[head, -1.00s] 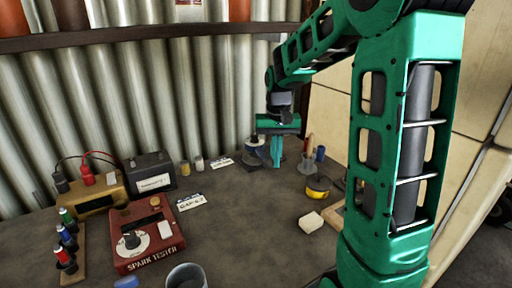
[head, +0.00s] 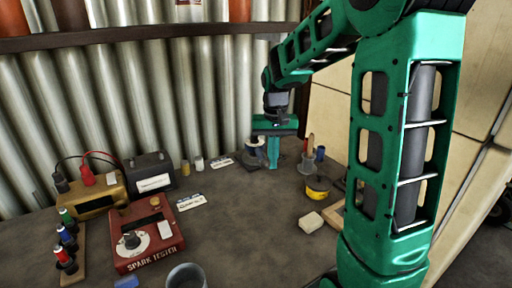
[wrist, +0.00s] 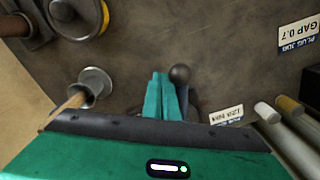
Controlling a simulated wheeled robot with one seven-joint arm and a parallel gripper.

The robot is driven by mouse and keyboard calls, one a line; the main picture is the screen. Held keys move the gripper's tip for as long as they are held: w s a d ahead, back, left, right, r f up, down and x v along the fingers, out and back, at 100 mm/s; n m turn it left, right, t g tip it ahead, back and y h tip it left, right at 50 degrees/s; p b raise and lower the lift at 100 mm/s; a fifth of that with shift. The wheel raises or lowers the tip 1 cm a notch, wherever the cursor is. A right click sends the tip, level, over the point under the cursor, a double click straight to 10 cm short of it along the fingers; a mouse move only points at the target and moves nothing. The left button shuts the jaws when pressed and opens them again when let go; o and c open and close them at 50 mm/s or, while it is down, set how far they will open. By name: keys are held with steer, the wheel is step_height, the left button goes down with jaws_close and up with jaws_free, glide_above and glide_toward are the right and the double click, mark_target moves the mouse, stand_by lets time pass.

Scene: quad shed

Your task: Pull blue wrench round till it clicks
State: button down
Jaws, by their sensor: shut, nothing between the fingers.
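The blue wrench shows in the wrist view as a blue-grey handle (wrist: 183,98) with a dark ball at its end. My gripper (wrist: 160,76) has its fingers together, with nothing between them, just left of that handle in the wrist view. Whether finger and handle touch I cannot tell. In the head view my gripper (head: 272,165) points down over the far part of the bench. The wrench's far end is hidden beneath my gripper's body in the wrist view, and the wrench is too small to make out surely in the head view.
A grey holder with a wooden-handled tool (head: 308,160) and a yellow tin (head: 317,189) stand right of my gripper. A white block (head: 311,220) lies nearer. A red spark tester (head: 150,235) and a black box (head: 152,173) stand left. The middle of the bench is clear.

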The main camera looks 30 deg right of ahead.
steer(key=shift+w+a, duration=0.25)
steer(key=shift+a, duration=0.8)
steer(key=shift+w+a, duration=0.2)
steer(key=shift+a, duration=0.8)
stand_by(1.2)
steer(key=shift+w+a, duration=0.25)
steer(key=shift+a, duration=0.25)
steer(key=shift+w+a, duration=0.25)
steer(key=shift+a, duration=0.2)
stand_by(0.9)
steer(key=shift+w+a, duration=0.85)
steer(key=shift+a, duration=0.15)
stand_by(1.1)
steer(key=shift+s+d, duration=0.1)
